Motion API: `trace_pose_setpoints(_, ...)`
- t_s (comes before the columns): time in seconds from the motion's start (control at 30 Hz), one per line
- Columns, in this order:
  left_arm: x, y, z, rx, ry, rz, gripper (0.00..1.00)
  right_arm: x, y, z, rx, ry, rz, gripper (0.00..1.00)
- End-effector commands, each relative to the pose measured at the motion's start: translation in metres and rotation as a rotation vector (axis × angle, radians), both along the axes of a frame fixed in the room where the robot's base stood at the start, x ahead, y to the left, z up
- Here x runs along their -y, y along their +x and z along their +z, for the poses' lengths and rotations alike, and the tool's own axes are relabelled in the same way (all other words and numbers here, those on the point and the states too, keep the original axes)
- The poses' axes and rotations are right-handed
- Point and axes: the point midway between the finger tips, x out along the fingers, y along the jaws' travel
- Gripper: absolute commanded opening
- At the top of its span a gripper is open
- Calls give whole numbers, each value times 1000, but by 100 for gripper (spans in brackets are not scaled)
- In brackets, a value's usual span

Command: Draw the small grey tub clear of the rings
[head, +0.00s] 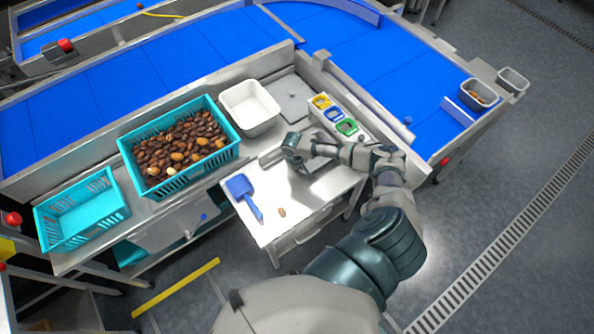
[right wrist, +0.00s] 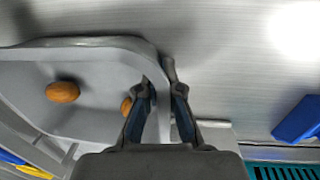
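The small grey tub (right wrist: 100,75) fills the left of the right wrist view, with two brown dates (right wrist: 62,92) in it. In the head view my right arm hides most of it. My right gripper (right wrist: 161,90) has one finger inside the tub's wall and one outside, close together on it; it also shows in the head view (head: 290,152). The coloured rings, yellow (head: 321,101), blue (head: 334,114) and green (head: 346,127), sit in a row in a pale rack just beyond my forearm. My left gripper is out of view.
A blue scoop (head: 243,187) and one date (head: 282,212) lie on the steel table. A white tub (head: 252,125), a turquoise crate of dates (head: 130,160) and an empty turquoise crate (head: 52,229) stand to the left. The blue conveyor (head: 345,45) runs behind.

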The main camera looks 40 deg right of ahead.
Motion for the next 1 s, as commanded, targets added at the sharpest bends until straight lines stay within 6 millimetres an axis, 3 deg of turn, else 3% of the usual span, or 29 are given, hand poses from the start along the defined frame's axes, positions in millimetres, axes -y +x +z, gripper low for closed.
trace_pose_setpoints(0.03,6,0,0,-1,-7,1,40,-2,-1,0,-2,0,1,9)
trace_pose_setpoints(0.13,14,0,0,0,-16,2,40,-4,0,0,-2,-2,1,34)
trace_pose_setpoints(0.17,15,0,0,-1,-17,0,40,-5,0,1,-1,-3,1,35)
trace_pose_setpoints(0.57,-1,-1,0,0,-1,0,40,-5,1,10,1,-1,1,35)
trace_pose_setpoints(1.0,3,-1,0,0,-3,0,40,-16,3,94,1,-1,3,35)
